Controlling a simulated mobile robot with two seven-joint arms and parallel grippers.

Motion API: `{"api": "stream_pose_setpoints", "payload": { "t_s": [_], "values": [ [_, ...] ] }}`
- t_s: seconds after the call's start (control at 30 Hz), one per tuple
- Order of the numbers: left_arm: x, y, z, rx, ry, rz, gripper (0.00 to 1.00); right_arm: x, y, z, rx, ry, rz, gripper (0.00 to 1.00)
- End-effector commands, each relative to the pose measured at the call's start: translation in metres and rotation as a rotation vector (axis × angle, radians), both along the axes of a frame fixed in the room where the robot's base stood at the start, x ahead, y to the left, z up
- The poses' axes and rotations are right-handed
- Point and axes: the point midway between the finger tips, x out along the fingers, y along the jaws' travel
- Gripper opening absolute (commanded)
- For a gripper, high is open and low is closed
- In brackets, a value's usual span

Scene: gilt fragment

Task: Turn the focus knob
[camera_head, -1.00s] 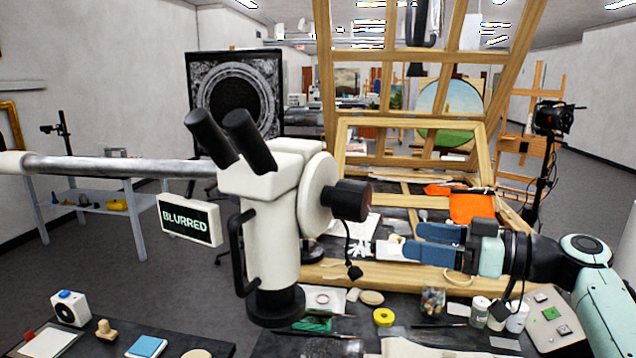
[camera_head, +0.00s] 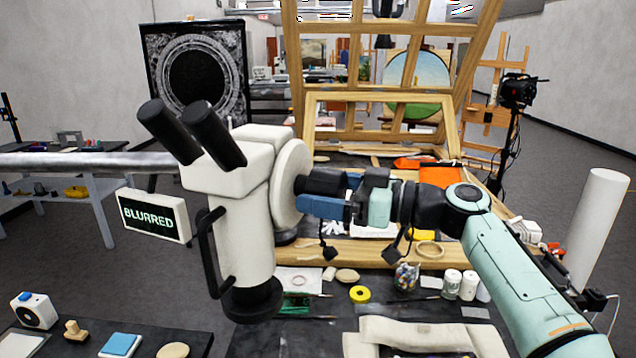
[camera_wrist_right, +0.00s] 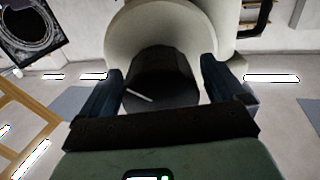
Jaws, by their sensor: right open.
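The white microscope (camera_head: 245,205) stands upright with its two black eyepieces at the upper left. Its dark focus knob (camera_head: 303,184) sticks out from the round white housing on its right side and is partly hidden by my right gripper. A sign (camera_head: 153,216) on the left of the microscope reads "BLURRED". My right gripper (camera_head: 312,196) is at the knob with its blue fingers apart. In the right wrist view the knob (camera_wrist_right: 160,75) lies between the two open fingers, with one finger on each side. Whether either finger touches it is unclear. My left gripper is not in view.
A wooden frame (camera_head: 380,97) rises behind the bench. Yellow tape (camera_head: 360,294), a jar of colored bits (camera_head: 406,276) and white bottles (camera_head: 452,284) lie on the bench below my arm. A rolled cloth (camera_head: 430,335) lies at the front.

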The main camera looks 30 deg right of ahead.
Motion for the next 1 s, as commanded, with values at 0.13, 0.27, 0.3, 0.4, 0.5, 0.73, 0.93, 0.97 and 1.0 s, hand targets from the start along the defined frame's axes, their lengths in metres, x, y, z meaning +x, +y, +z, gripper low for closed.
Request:
{"api": "stream_pose_setpoints", "payload": {
  "t_s": [0.13,0.27,0.3,0.4,0.5,0.73,0.93,0.97,1.0],
  "values": [
    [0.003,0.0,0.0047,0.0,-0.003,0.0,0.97,0.0088,0.0084,0.0003,0.0,0.0,0.002,0.97],
    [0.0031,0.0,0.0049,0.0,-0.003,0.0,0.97,0.0105,0.01,-0.0005,-0.001,0.001,0.001,0.97],
    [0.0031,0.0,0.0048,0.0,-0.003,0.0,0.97,0.0107,0.01,-0.0006,-0.001,0.001,0.001,0.97],
    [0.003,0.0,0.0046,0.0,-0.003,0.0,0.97,0.0105,0.0098,-0.0008,-0.001,0.001,0.001,0.97],
    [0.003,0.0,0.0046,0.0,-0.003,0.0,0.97,0.0104,0.0098,-0.0008,-0.001,0.001,0.001,0.81],
    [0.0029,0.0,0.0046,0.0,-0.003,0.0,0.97,0.0102,0.0097,-0.0006,0.0,0.001,0.001,0.44],
    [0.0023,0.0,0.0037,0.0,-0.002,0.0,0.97,0.0101,0.0099,-0.0008,0.024,0.023,0.001,0.44],
    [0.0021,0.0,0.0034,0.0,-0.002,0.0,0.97,0.0101,0.0099,-0.0008,0.032,0.031,0.001,0.44],
    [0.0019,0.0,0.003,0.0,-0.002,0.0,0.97,0.01,0.0099,-0.0009,0.045,0.043,0.001,0.44]
  ]
}}
